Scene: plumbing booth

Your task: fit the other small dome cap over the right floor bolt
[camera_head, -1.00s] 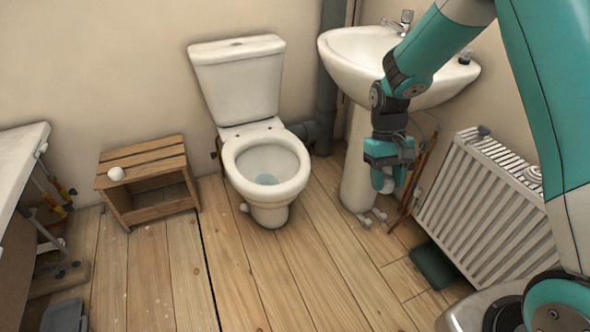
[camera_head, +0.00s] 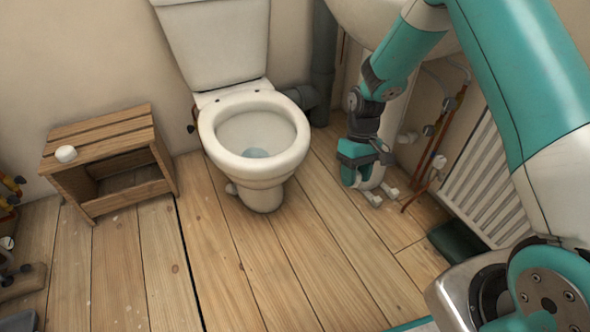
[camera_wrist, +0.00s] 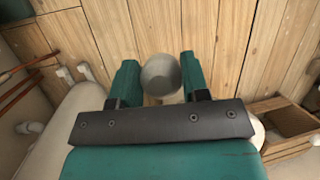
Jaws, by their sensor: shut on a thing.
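My gripper (camera_head: 352,174) is low, between the toilet (camera_head: 254,150) and the basin pedestal. In the wrist view its two green fingers (camera_wrist: 161,80) are shut on a pale round dome cap (camera_wrist: 161,73). The head view does not show the held cap clearly. The right floor bolt cannot be made out. Another small white round piece (camera_head: 66,154) sits on the wooden stool (camera_head: 105,140).
The basin pedestal, with small white fittings (camera_head: 373,198) at its foot, stands close by my gripper. Copper pipes (camera_head: 430,150) and a radiator (camera_head: 480,185) are at the right. A dark green object (camera_head: 456,243) lies below the radiator. The plank floor (camera_head: 290,255) in front is clear.

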